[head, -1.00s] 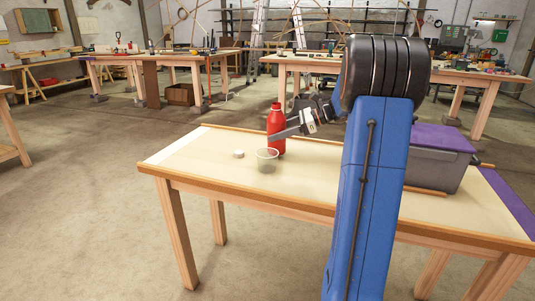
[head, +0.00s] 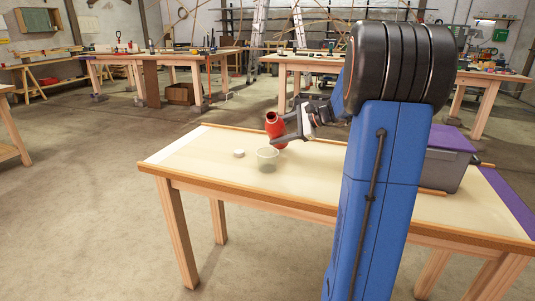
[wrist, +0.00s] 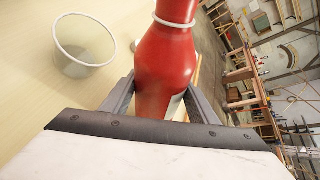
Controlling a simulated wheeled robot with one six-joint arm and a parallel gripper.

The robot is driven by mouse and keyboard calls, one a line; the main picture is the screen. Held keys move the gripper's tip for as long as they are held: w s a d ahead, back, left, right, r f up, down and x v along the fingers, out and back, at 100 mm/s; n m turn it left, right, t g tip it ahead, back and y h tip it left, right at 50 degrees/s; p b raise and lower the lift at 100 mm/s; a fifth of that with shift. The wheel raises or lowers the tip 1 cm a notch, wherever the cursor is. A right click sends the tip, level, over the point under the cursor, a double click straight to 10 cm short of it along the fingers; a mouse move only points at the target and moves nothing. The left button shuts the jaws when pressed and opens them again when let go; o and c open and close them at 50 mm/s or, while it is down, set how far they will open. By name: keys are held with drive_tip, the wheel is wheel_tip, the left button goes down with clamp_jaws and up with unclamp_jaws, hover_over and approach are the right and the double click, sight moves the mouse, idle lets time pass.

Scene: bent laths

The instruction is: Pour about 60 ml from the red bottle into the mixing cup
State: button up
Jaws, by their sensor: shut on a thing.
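The red bottle (head: 276,130) is tilted in my gripper (head: 288,140), its open mouth up and toward the left in the head view. It appears lifted off the table. In the wrist view the bottle (wrist: 168,60) sits between the two fingers of my gripper (wrist: 155,100), which are shut on its body. A pale ring shows at its neck. The clear mixing cup (head: 267,160) stands upright on the table below and in front of the bottle. The cup also shows at upper left in the wrist view (wrist: 84,42). No liquid stream is visible.
A small white round piece (head: 239,153) lies on the table (head: 195,165), left of the cup. A grey box (head: 445,167) with a purple top stands at the right, partly behind my arm. The table's left part is otherwise clear.

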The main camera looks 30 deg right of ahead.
sight(279, 148)
drive_tip(key=shift+w+d+f+n+t+h, duration=0.4)
drive_tip(key=shift+d+f+n+t+h, duration=0.15)
drive_tip(key=shift+n, duration=0.45)
drive_tip(key=shift+w+d+f+n+t+h, duration=0.15)
drive_tip(key=shift+f+n+t+h, duration=0.15)
drive_tip(key=shift+f+n+t, duration=0.15)
drive_tip(key=shift+w+d+f+n+t+h, duration=0.15)
drive_tip(key=shift+f+n+t+h, duration=0.15)
drive_tip(key=shift+n, duration=0.25)
drive_tip(key=r, duration=0.1)
drive_tip(key=r+n, duration=0.1)
drive_tip(key=shift+s+a+r+t, duration=0.25)
drive_tip(key=shift+a+r+t, duration=0.05)
drive_tip(key=shift+r, duration=0.05)
drive_tip(key=shift+r+n+t+h, duration=0.1)
drive_tip(key=shift+n+t+h, duration=0.2)
drive_tip(key=shift+n, duration=0.1)
drive_tip(key=shift+n, duration=0.3)
drive_tip(key=shift+s+a+r+n+t+p, duration=0.15)
drive_tip(key=shift+r+n+t+p, duration=0.2)
drive_tip(key=shift+r, duration=0.25)
drive_tip(key=shift+w+d+r, duration=0.1)
drive_tip(key=shift+w+d, duration=0.1)
drive_tip(key=shift+s+a+r+n+t+h+p, duration=0.1)
drive_tip(key=shift+r+n+t+h+p, duration=0.2)
drive_tip(key=shift+r+n+p, duration=0.2)
idle(1.0)
drive_tip(key=shift+f, duration=0.2)
